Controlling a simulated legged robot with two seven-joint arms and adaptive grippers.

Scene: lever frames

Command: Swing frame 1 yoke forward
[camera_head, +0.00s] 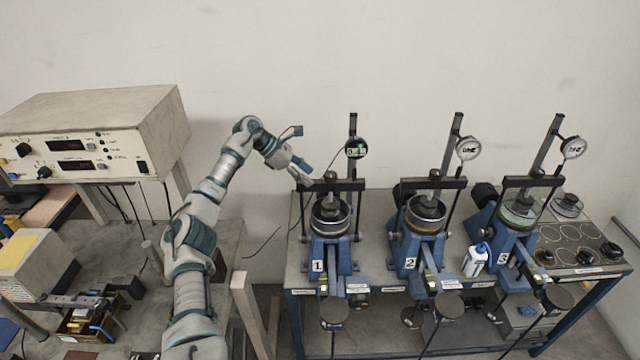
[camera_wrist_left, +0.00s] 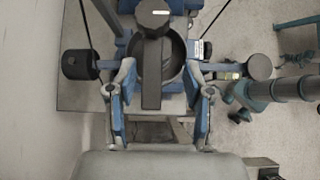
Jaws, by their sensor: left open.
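Frame 1 (camera_head: 328,250) is a blue lever frame marked "1", at the left of the bench. Its dark yoke (camera_head: 345,185) is a crossbar over the round cell (camera_head: 330,215), with an upright post and a dial gauge (camera_head: 356,148) behind. My left gripper (camera_head: 304,178) is at the left end of the yoke, from above. In the left wrist view my gripper's fingers (camera_wrist_left: 159,75) are spread apart, with a dark upright bar (camera_wrist_left: 152,75) showing between them. I cannot tell whether they touch the yoke. My right gripper is not in view.
Frame 2 (camera_head: 425,235) and frame 3 (camera_head: 510,235) stand to the right on the same bench. A white bottle (camera_head: 475,261) stands between them. A grey instrument box (camera_head: 95,130) is at the left. The wall is close behind.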

